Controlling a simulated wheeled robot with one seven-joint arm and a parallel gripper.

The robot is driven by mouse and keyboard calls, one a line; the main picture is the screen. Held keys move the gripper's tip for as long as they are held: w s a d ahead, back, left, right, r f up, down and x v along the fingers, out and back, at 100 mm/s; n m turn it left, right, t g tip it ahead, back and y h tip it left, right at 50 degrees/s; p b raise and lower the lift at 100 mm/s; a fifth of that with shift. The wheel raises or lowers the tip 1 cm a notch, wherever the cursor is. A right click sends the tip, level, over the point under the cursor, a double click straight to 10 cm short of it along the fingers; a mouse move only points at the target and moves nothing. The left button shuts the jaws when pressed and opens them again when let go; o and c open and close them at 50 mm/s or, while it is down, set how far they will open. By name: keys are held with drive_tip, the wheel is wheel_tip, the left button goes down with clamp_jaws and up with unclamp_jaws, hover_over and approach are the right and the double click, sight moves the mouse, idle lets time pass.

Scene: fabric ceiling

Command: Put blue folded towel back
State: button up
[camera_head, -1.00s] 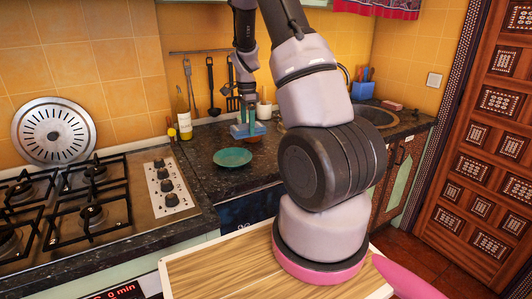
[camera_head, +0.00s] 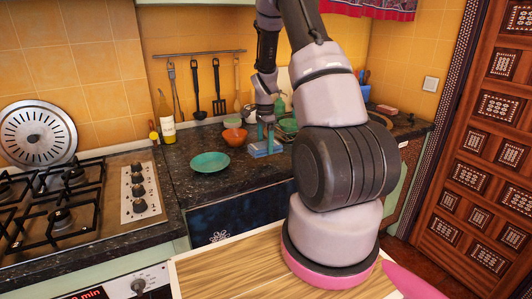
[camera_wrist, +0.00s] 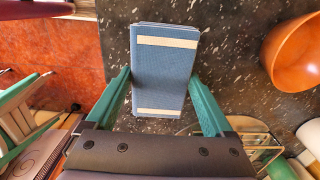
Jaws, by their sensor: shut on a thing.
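The blue folded towel (camera_wrist: 165,65) fills the upper middle of the wrist view, with two cream bands across it. My gripper (camera_wrist: 163,90) is shut on it, with a green finger at each long side. In the head view the towel (camera_head: 264,150) is small and low over the dark counter, right of the orange bowl. My gripper (camera_head: 266,133) points down onto it. I cannot tell whether the towel touches the counter. My arm hides part of the counter to the right.
The orange bowl (camera_head: 235,137) stands close to the left of the towel; a teal plate (camera_head: 210,162) lies in front of it. Green dishes (camera_head: 288,126) stand just right of my gripper. A bottle (camera_head: 166,116) and the gas stove (camera_head: 70,200) are further left. Dark counter (camera_head: 185,148) is bare near the plate.

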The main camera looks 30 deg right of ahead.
sight(265, 145)
drive_tip(key=shift+f, duration=1.75)
drive_tip(key=shift+f, duration=0.1)
drive_tip(key=o, duration=0.9)
